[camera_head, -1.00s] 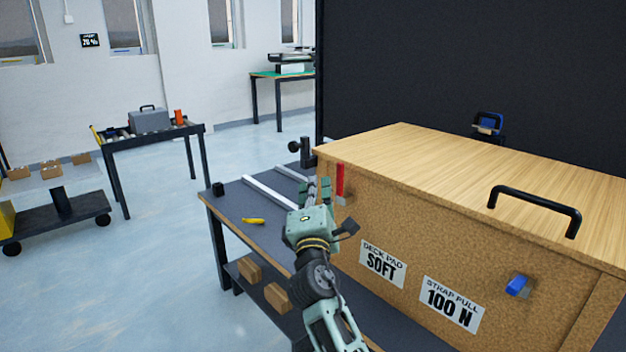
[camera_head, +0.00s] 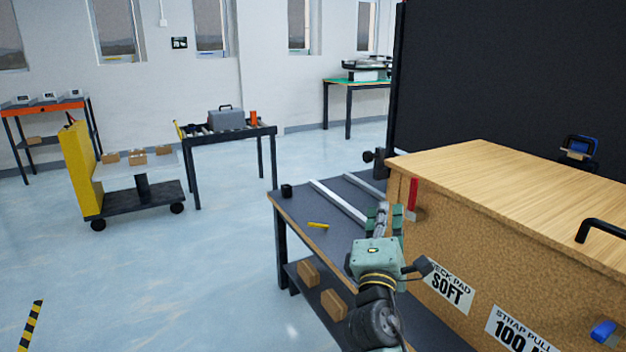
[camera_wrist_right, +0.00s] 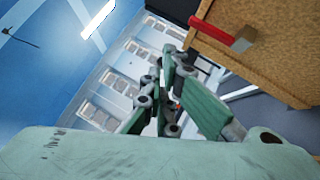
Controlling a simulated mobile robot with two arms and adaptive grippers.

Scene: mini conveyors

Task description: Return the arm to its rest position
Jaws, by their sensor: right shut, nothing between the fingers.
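My right gripper (camera_head: 384,218) is in the head view, at the left end of the large wooden crate (camera_head: 440,228), above the dark workbench (camera_head: 330,232). Its green fingers are shut with nothing between them. The right wrist view also shows the fingers (camera_wrist_right: 172,92), with the crate corner (camera_wrist_right: 268,60) at upper right. My right arm comes up from the bottom of the head view. My left gripper is not in view.
A red strap or handle (camera_head: 413,196) is on the crate's left end, close to the gripper. A yellow object (camera_head: 318,225), a black block (camera_head: 287,191) and light rails (camera_head: 338,200) lie on the bench. Cartons (camera_head: 308,272) sit on its lower shelf. Open floor lies to the left.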

